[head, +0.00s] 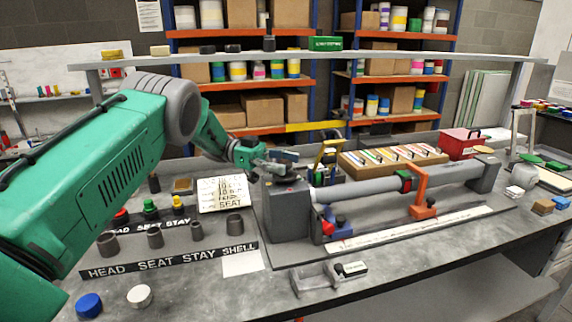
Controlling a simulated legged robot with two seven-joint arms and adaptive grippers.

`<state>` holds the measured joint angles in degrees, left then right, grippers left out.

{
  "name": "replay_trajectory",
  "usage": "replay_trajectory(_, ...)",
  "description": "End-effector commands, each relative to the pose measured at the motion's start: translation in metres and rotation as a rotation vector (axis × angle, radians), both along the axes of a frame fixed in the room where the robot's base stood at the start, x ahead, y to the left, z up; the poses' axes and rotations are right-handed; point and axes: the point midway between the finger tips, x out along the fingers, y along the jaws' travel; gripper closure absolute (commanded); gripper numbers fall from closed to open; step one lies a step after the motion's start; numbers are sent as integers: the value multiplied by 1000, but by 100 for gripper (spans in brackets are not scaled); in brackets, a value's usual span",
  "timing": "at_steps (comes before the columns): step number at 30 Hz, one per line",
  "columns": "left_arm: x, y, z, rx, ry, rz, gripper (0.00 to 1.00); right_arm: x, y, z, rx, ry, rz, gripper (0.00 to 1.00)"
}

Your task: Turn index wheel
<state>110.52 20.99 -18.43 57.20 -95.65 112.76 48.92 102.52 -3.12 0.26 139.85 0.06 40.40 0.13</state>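My green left arm comes in from the left, and its small dark gripper (281,163) is just over the top of the dark grey headstock block (287,211). The fingers overlap dark parts on the block's top, so I cannot tell whether they are open, shut or touching. I cannot pick out the index wheel clearly; it may be among these parts or hidden by the gripper. A long grey tube (366,187) runs right from the block to a grey end block (483,174). My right gripper is not in view.
An orange clamp (421,192) stands at the tube. A yellow-framed tool (326,158) is close right of the gripper. A labelled card (221,194), grey cups (155,237) and coloured buttons lie left of the block. A small grey tray (316,279) lies in front. The front right bench is clear.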

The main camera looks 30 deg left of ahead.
Motion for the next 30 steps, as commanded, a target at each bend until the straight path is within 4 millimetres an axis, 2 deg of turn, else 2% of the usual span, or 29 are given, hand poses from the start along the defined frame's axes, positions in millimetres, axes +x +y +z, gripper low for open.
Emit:
replay_trajectory(10, -1, 5, 0, 1, 0, 0, 49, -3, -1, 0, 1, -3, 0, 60)
replay_trajectory(14, -2, 24, -2, 2, 0, 0, 49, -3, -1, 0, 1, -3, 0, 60)
replay_trajectory(19, -3, 57, -3, -3, -2, 4, 49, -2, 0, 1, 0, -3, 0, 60)
replay_trajectory(24, -4, 72, -4, -5, 1, -1, 49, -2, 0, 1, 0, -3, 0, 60)
replay_trajectory(30, -4, 77, -3, -1, 2, 0, 49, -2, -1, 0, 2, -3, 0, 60)
